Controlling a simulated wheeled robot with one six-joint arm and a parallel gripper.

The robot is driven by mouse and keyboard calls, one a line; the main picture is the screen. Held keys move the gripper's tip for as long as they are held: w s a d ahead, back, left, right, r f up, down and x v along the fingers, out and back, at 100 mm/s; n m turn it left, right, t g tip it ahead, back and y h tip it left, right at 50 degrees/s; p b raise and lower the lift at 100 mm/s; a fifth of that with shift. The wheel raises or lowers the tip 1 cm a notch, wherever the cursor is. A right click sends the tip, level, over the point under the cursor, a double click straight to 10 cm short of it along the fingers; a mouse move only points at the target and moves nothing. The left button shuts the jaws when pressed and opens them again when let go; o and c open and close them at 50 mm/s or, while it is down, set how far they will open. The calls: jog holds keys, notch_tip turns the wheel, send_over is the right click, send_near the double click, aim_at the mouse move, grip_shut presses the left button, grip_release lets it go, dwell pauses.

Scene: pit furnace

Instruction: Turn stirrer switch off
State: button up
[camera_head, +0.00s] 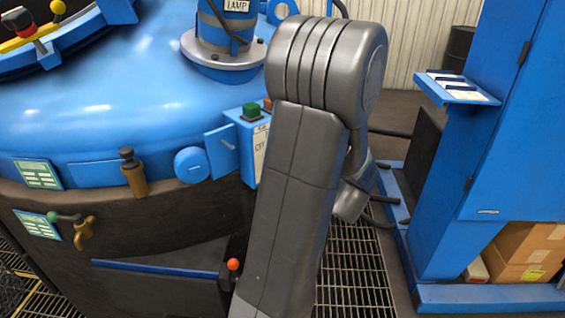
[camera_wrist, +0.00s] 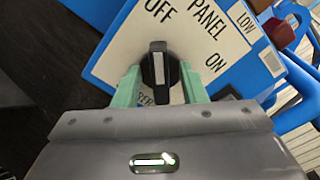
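The stirrer switch is a black rotary knob (camera_wrist: 160,72) with a pale stripe on its grip, on a white label plate (camera_wrist: 200,40). The stripe runs up the picture, toward the OFF side. My gripper (camera_wrist: 160,82) has its two green fingers either side of the knob, close to its edges. I cannot tell whether they touch it. In the head view the blue switch box (camera_head: 245,140) shows only its left part; my arm hides the knob and my gripper.
A green button (camera_head: 251,111) tops the box. A blue furnace lid (camera_head: 110,110) with a lamp fitting (camera_head: 225,50) fills the left. A red-tipped lever (camera_head: 233,264) stands lower down. A blue cabinet (camera_head: 520,130) stands at right, with floor grating (camera_head: 355,275) between.

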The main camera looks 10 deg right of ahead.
jog(key=v, duration=1.3)
jog(key=shift+s+d, duration=0.2)
jog(key=shift+s, duration=0.15)
jog(key=x, duration=1.3)
jog(key=shift+w+a, duration=0.2)
jog(key=shift+w, duration=0.15)
jog(key=shift+s, duration=0.1)
jog(key=v, duration=1.4)
jog(key=w+a+m+p, duration=0.6)
jog(key=w+p, duration=0.4)
jog(key=w, duration=0.2)
jog(key=shift+w+a+r+m+p, duration=0.2)
jog(key=shift+a+m+p, duration=0.15)
jog(key=shift+m, duration=0.35)
